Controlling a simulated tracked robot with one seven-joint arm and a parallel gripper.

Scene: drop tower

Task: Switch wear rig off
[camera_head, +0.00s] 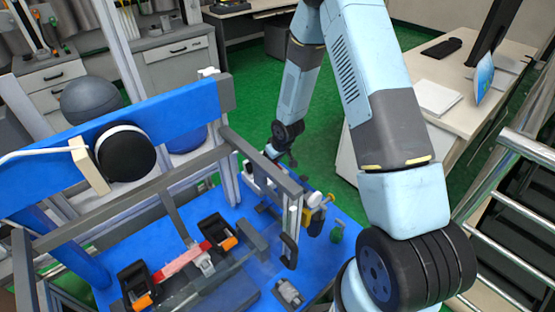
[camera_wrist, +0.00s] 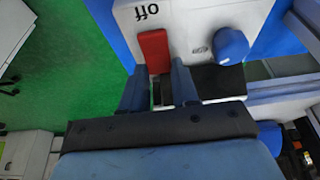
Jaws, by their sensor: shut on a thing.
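The white control box (camera_wrist: 200,22) in the wrist view carries upside-down "off" lettering, a red switch (camera_wrist: 153,50) and a blue knob (camera_wrist: 231,46). My gripper (camera_wrist: 156,72) is shut on the red switch, with one blue finger on each side of its near end. The lettering is just beyond the switch. In the head view my gripper (camera_head: 272,154) is at the back right of the blue-based rig (camera_head: 345,228). The switch cannot be made out there.
A grey metal frame (camera_head: 170,180) and a thick blue beam (camera_head: 180,108) stand to the left of my gripper. Black clamps with orange parts (camera_head: 215,232) sit inside the frame. A desk (camera_head: 445,110) is at right. Green floor (camera_head: 250,80) is open behind.

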